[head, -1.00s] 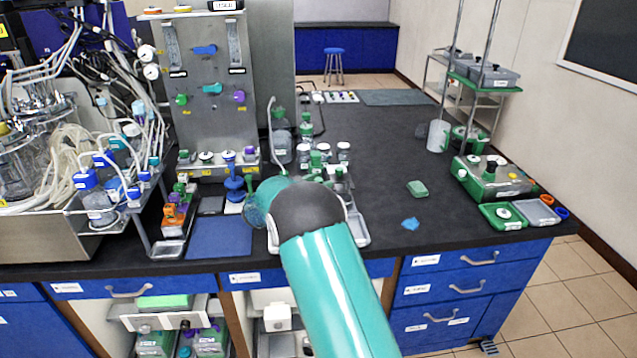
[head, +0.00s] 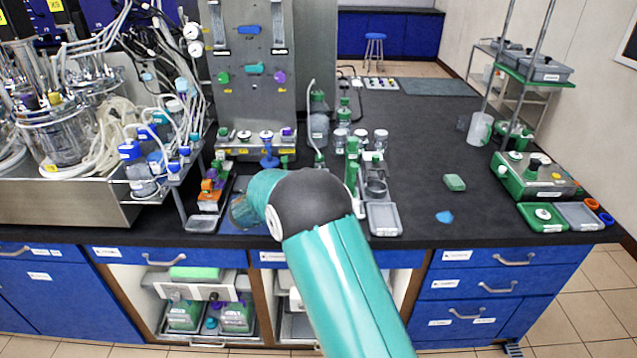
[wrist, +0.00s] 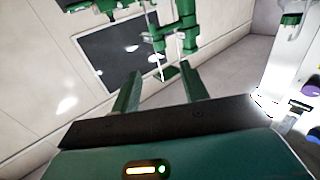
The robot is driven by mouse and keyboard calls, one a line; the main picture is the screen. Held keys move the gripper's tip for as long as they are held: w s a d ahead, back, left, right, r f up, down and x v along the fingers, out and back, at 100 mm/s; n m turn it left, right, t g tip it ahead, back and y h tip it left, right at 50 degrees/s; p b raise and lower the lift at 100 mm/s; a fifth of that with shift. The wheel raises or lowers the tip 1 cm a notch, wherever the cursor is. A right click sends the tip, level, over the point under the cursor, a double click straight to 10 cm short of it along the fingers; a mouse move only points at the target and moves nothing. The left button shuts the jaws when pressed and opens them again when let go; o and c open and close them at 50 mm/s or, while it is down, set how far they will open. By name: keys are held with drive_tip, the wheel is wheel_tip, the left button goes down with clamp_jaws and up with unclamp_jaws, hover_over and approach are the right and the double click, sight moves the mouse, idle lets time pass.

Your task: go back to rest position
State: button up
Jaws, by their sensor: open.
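My gripper (wrist: 161,80) shows in the wrist view, with its two green fingers apart and nothing between them. Beyond the fingers are a pale wall, a dark panel (wrist: 115,60) and a green stand (wrist: 178,30). The gripper does not touch anything that I can see. In the head view my teal arm rises from the bottom middle, bends at a dark joint and points left over the front of the bench. The gripper itself is not visible in the head view.
A black bench (head: 420,140) holds bioreactor vessels (head: 55,130) at left and an upright panel (head: 250,70) behind my arm. Several bottles, a grey tray (head: 384,218), a green sponge (head: 454,182) and a green device (head: 537,178) stand rightward. The bench's middle right is mostly clear.

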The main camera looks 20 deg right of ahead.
wheel_tip(320, 180, up, 14)
drive_tip(key=w+a+n+t+y, duration=0.3)
drive_tip(key=n+t+y, duration=0.2)
drive_tip(key=t+y, duration=0.3)
drive_tip(key=s+a+r+n+t+y, duration=0.1)
drive_tip(key=s+a+r+n+y, duration=0.45)
drive_tip(key=s+y, duration=0.25)
drive_tip(key=s+d+f+n+g, duration=0.1)
drive_tip(key=s+f+g, duration=0.2)
drive_tip(key=s, duration=0.8)
drive_tip(key=s+d+f+n+g, duration=0.1)
drive_tip(key=s+d+f+g, duration=0.1)
drive_tip(key=s, duration=0.9)
drive_tip(key=s+d+f+n+g+y, duration=0.1)
drive_tip(key=s+f+g, duration=0.3)
drive_tip(key=s, duration=0.8)
drive_tip(key=shift+d+f+g, duration=0.3)
drive_tip(key=shift+d+f, duration=0.15)
drive_tip(key=shift+d, duration=0.15)
drive_tip(key=shift+n, duration=0.25)
